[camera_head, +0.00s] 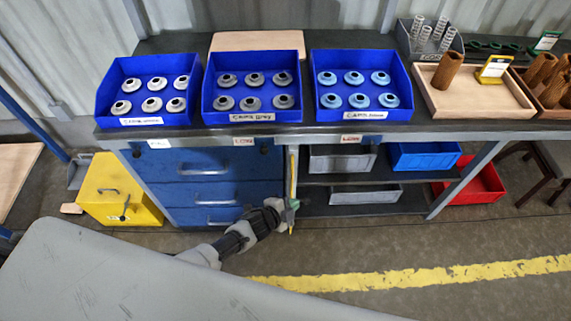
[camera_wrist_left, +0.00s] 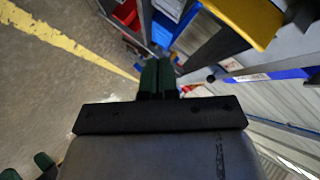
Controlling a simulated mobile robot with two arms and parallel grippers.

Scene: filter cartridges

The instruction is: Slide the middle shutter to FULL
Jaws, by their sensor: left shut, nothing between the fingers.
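My left gripper (camera_head: 293,204) is in front of the bench, beside the right edge of the blue drawer unit, close to an upright yellow strip (camera_head: 292,172). Its dark green fingers are together and empty in the left wrist view (camera_wrist_left: 157,78). Labels sit on the bench's front edge: a left one (camera_head: 160,143) I cannot read, a middle one (camera_head: 243,140) and a right one (camera_head: 351,138) that seem to read LOW. I cannot make out the middle shutter itself for sure, nor a FULL mark. My right gripper is not in the head view.
Three blue bins (camera_head: 150,68) with caps stand on the bench. A wooden tray (camera_head: 470,105) is to their right. Blue drawers (camera_head: 205,190), a yellow box (camera_head: 112,190) and a red bin (camera_head: 478,190) are below. Two dark green shapes at the wrist view's lower left are unclear.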

